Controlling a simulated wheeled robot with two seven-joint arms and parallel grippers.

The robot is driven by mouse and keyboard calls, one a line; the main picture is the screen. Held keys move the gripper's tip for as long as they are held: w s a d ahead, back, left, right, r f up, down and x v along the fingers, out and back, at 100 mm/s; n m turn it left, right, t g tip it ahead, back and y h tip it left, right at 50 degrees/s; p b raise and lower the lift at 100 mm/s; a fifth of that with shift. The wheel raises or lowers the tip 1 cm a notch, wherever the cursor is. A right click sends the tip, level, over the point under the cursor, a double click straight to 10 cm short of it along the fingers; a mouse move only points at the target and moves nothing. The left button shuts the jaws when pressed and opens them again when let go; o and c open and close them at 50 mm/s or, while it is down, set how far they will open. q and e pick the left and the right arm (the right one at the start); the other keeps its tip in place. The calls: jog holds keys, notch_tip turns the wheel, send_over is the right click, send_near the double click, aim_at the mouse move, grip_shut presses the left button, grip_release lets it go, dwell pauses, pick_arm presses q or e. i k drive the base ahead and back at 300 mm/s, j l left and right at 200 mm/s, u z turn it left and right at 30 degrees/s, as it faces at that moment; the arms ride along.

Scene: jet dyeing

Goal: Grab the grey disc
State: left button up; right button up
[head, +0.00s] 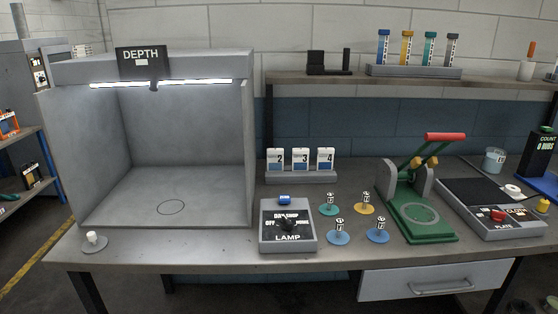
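The grey disc (89,248) lies flat near the front left corner of the workbench, in front of the light booth. A short whitish knob (92,237) stands up from its middle. Nothing is touching the disc apart from the bench. Neither of my grippers shows in the head view.
The grey light booth (67,150) stands behind the disc. To the right are a lamp switch box (288,238), a blue disc (338,239), other coloured discs, a green press (428,228) and a plate device (500,219). Bench between disc and lamp box is clear.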

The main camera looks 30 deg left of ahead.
aim_at(94, 244)
jog(key=u, duration=2.15)
